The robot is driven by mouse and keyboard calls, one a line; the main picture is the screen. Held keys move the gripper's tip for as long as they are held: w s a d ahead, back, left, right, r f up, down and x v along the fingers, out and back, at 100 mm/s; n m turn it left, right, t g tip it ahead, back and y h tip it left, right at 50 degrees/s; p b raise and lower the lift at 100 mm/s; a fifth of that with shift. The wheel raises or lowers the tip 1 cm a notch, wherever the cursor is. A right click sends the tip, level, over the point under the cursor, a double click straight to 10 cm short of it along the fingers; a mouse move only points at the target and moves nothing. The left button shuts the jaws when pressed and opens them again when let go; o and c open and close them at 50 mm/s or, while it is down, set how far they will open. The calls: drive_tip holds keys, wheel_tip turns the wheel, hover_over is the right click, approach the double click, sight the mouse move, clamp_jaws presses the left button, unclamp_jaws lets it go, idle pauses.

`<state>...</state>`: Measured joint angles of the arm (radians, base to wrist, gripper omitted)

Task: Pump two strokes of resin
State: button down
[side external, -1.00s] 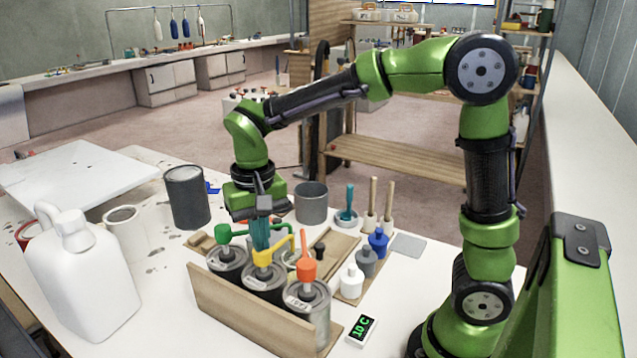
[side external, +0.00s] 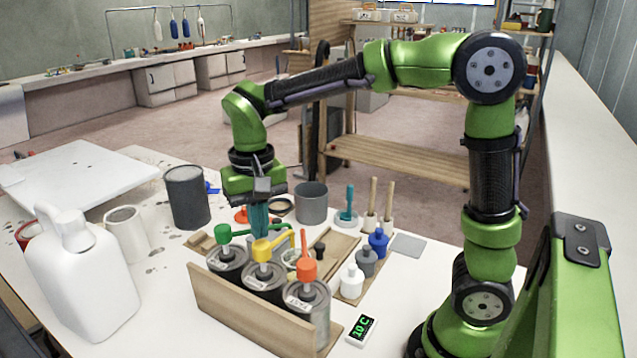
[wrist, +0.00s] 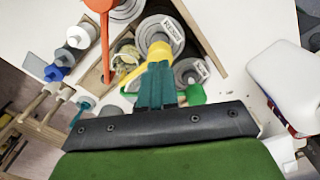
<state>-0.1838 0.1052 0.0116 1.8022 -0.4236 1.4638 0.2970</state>
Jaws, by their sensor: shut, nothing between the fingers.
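Three grey cans with pump heads stand in a wooden rack: green (side external: 224,233), yellow (side external: 262,250) and red-orange (side external: 304,269). In the wrist view the yellow head (wrist: 159,49) lies just beyond my fingertips, with the red-orange pump (wrist: 106,40) to its left and the green pump (wrist: 195,94) to its lower right. My gripper (side external: 259,232) points down, its teal fingers shut and empty, behind the yellow head in the side view. Contact cannot be told. A small clear cup (wrist: 127,56) is near the yellow spout; the fingers partly hide the spout.
A white jug (side external: 82,275) and dark can (side external: 187,197) stand left. A grey pot (side external: 311,202) is behind the rack. Small bottles, white (side external: 351,280), grey (side external: 366,262) and blue (side external: 378,242), stand right. A display (side external: 361,330) reads 10 C.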

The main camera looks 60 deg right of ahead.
drive_tip(key=shift+r, duration=1.5)
drive_tip(key=shift+w, duration=0.2)
drive_tip(key=shift+s+f+n+t+y, duration=0.3)
drive_tip(key=shift+s+f+n+t, duration=0.2)
drive_tip(key=shift+s+f+n, duration=0.3)
drive_tip(key=s+d+t, duration=0.2)
drive_tip(key=s+t, duration=0.1)
drive_tip(key=s, duration=0.2)
drive_tip(key=s+d+r+t+y, duration=0.1)
drive_tip(key=s+t, duration=0.2)
drive_tip(key=s, duration=0.2)
drive_tip(key=shift+s+d+r, duration=0.3)
drive_tip(key=shift+s+d, duration=0.05)
